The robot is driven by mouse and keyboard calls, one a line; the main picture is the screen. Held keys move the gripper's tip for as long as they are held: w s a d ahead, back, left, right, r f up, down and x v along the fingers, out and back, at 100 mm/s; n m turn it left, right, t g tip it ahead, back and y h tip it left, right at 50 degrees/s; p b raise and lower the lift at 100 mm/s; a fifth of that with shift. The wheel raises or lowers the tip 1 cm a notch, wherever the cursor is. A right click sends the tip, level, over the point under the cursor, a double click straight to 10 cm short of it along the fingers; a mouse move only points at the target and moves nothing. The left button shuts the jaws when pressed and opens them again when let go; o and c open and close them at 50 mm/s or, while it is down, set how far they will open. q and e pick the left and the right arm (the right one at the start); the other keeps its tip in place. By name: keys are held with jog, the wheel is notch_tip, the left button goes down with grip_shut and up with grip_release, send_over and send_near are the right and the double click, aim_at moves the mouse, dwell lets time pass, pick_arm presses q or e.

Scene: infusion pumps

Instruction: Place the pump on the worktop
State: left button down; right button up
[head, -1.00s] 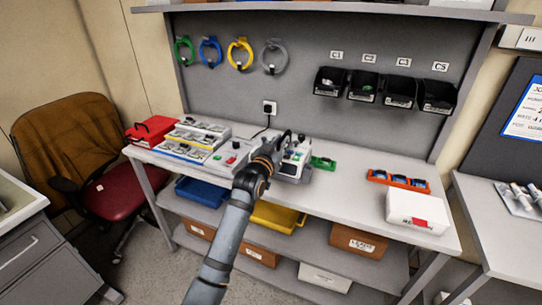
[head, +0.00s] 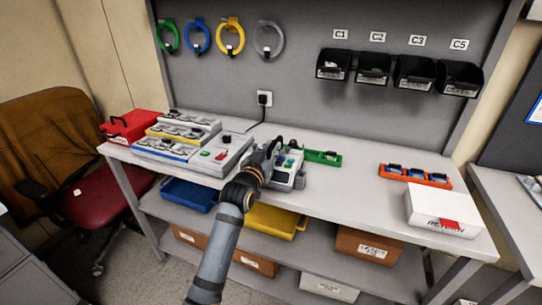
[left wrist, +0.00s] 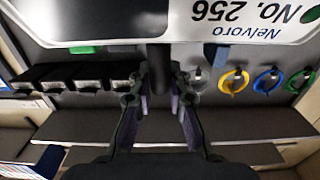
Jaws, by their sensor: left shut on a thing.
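The pump (head: 290,170) is a white and grey unit with small green details, at the front middle of the worktop (head: 350,185). My left gripper (head: 274,150) is shut on it at its upper left side. My forearm comes up from below and hides part of the pump. In the left wrist view, the pump's label, upside down, reads "Nelvoro No. 256" (left wrist: 240,15) and fills the top. The gripper fingers (left wrist: 160,85) meet a dark part below the casing. I cannot tell whether the pump's base touches the worktop. My right gripper is not in view.
A grey box with a red and a green switch (head: 222,155) is left of the pump. A green tray (head: 322,158) is close behind it.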

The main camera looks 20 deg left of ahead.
pick_arm(q)
jog(key=shift+d, duration=0.1)
jog(key=shift+s+r, duration=0.1)
jog(key=shift+r, duration=0.05)
jog(key=shift+s+d+r, duration=0.1)
jog(key=c, duration=1.3)
grip_release()
jog(key=shift+f, duration=0.25)
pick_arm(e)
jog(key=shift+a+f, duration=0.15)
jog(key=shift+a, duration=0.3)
pick_arm(q)
jog(key=shift+s, duration=0.1)
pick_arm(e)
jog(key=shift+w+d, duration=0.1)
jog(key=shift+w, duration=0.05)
pick_arm(q)
jog(key=s, duration=1.2)
jog(key=shift+a+b, duration=0.25)
jog(key=shift+b, duration=0.1)
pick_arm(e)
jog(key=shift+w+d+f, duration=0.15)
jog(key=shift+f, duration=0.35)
pick_arm(q)
jog(key=shift+w+r, duration=0.1)
